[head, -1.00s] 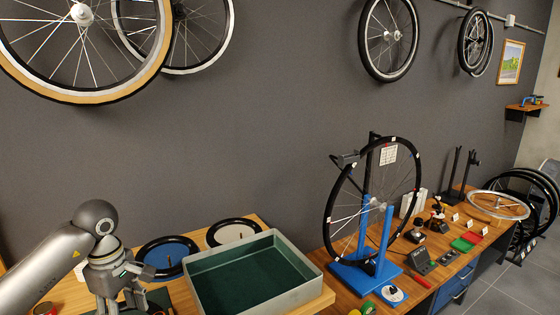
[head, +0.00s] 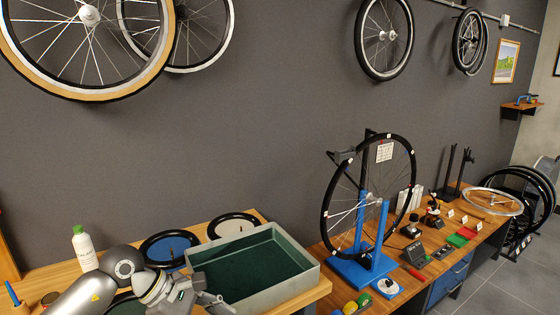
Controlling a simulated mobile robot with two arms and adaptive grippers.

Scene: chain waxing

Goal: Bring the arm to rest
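My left arm comes in from the lower left, low over the front of the wooden table (head: 38,281). My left gripper (head: 222,304) is at the bottom edge of the head view, in front of the grey tray's left front side. Its fingers point to the right and down and are partly cut off by the frame, so I cannot tell whether they are open. I see nothing held in it. My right gripper is not in view.
The grey tray (head: 307,263) with a green bottom stands close to the gripper. A white bottle (head: 83,250) stands behind the arm. A wheel on a blue stand (head: 352,271) is at the right.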

